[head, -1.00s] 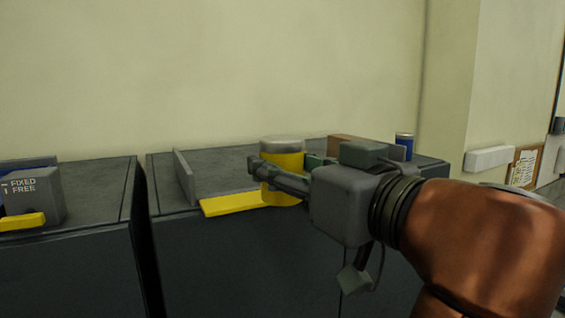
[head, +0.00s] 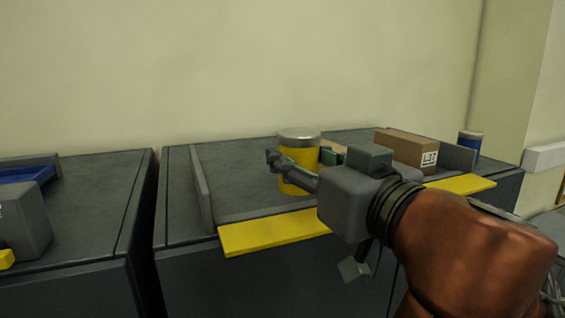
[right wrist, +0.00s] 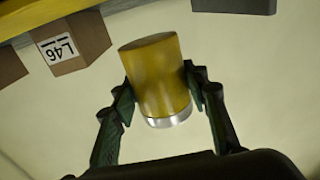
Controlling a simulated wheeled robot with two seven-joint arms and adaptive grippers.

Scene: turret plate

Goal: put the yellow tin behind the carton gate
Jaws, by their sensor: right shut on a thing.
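The yellow tin (head: 300,182) with a silver lid is upright in my right gripper (head: 302,166). The gripper is shut on its sides; in the right wrist view the fingers (right wrist: 160,88) press the tin (right wrist: 158,68) from both sides. In the head view the tin overlaps the plate behind the left yellow strip; I cannot tell whether its base touches. A brown carton (head: 406,151) with a label stands to its right. Another carton (head: 331,147) is partly hidden behind the gripper. My left gripper is not in view.
Grey upright panels stand at the plate's left (head: 202,189) and right (head: 459,158). Yellow strips (head: 273,232) (head: 464,184) edge the front. A blue tin (head: 470,142) is at far right. A separate left cabinet bears a blue tray (head: 27,174). The plate left of the tin is clear.

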